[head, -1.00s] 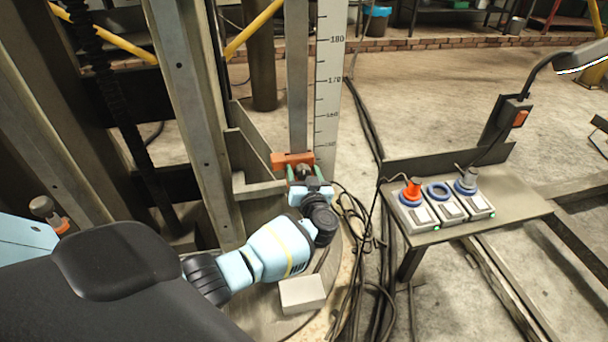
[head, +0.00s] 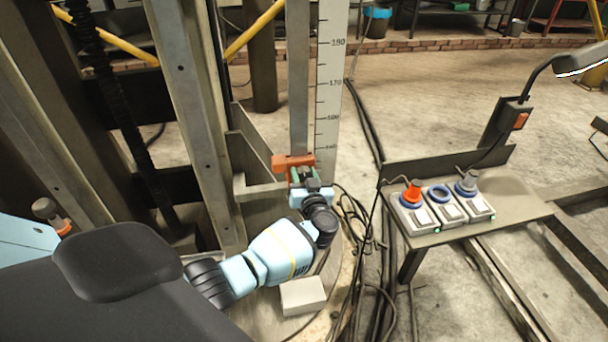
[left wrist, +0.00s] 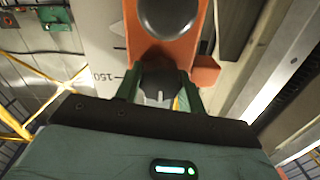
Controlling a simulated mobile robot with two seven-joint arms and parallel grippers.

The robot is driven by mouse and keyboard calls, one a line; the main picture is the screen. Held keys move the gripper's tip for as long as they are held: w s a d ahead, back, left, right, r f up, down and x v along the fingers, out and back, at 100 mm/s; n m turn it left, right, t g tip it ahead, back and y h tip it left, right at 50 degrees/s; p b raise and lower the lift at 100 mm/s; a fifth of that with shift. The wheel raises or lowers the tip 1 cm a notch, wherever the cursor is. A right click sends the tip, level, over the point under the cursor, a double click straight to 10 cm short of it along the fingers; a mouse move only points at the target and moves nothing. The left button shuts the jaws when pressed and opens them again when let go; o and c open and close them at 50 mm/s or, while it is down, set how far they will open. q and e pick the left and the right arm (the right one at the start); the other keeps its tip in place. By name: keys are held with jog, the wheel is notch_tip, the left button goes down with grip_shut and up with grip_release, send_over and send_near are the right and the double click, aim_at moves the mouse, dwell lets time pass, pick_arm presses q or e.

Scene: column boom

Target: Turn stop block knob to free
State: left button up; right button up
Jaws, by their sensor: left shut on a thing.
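The orange stop block (head: 290,163) sits on the vertical grey bar, left of the white scale in the head view. In the left wrist view the stop block (left wrist: 166,45) fills the upper middle and bears a large dark round part. My left gripper (head: 304,175) is at the lower front of the block. In the left wrist view my left gripper (left wrist: 160,92) has its green fingers on both sides of a dark knob (left wrist: 158,82) with a pale mark line, shut on it. My right gripper is not in view.
The white scale (head: 331,80) stands just right of the bar. A light grey box (head: 302,294) lies below my left forearm. Loose black cables (head: 370,240) run over the floor. A stand at right carries control boxes (head: 443,207) with red and blue parts.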

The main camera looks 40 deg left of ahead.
pick_arm(q)
jog(key=shift+n+p, duration=0.35)
jog(key=shift+n, duration=0.65)
jog(key=n, duration=0.2)
jog(key=shift+f+n, duration=0.1)
jog(key=shift+n, duration=0.2)
jog(key=n+b, duration=0.1)
jog(key=n, duration=0.3)
jog(key=shift+s+f, duration=0.1)
jog(key=n+b, duration=0.1)
jog(key=n, duration=0.3)
jog(key=shift+n+b, duration=0.5)
jog(key=shift+n, duration=1)
jog(key=o, duration=1)
